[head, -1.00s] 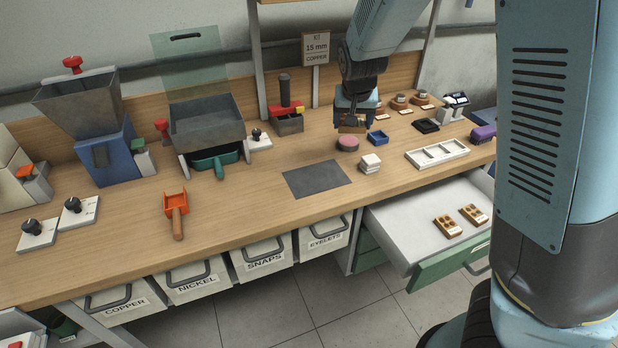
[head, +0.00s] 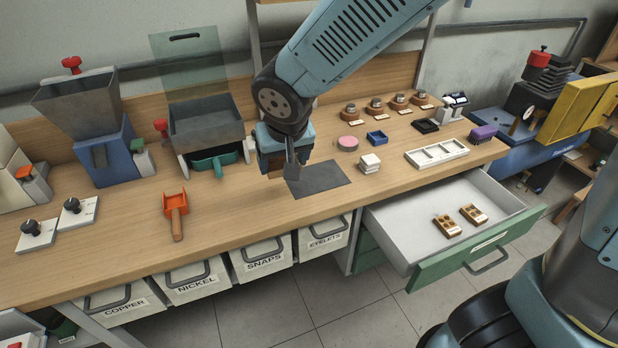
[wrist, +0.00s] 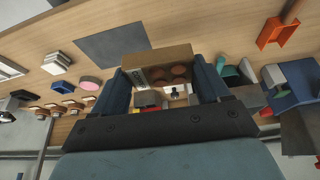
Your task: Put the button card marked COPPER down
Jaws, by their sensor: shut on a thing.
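My gripper (head: 284,168) is shut on a tan button card (wrist: 160,60) and holds it above the bench, by the left edge of the dark grey mat (head: 322,179). In the head view the card is mostly hidden by the gripper. Two similar button cards (head: 447,227) (head: 473,215) lie in the open drawer (head: 400,218).
The mat is bare where it shows. A pink disc (head: 347,143), blue tray (head: 377,137), white stack (head: 370,163) and white divided tray (head: 436,152) stand to its right. An orange scoop (head: 175,210) lies left. The bench front between scoop and mat is clear.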

